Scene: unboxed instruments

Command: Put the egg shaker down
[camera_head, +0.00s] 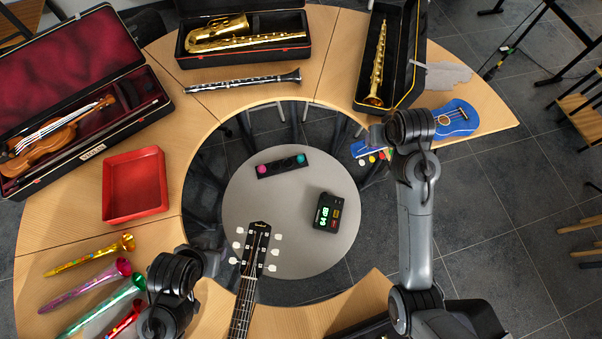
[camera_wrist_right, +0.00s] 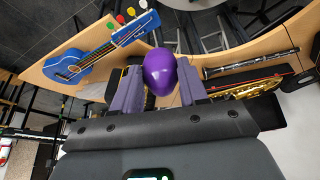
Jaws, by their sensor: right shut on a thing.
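The purple egg shaker (camera_wrist_right: 160,72) shows in the right wrist view between the two purple fingers of my right gripper (camera_wrist_right: 159,80). The gripper is shut on it. In the head view my right gripper (camera_head: 377,135) is at the right inner edge of the curved table, beside the blue ukulele; the egg cannot be made out there. My left arm's end (camera_head: 172,275) is at the lower left of the head view, near the colourful horns; its fingers are hidden.
An empty red tray (camera_head: 135,187) lies on the left of the curved table (camera_head: 200,225). A blue ukulele (camera_head: 455,119), a clarinet (camera_head: 243,81) and open instrument cases lie around it. The round grey table (camera_head: 250,215) holds a tuner (camera_head: 328,212) and has bare room.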

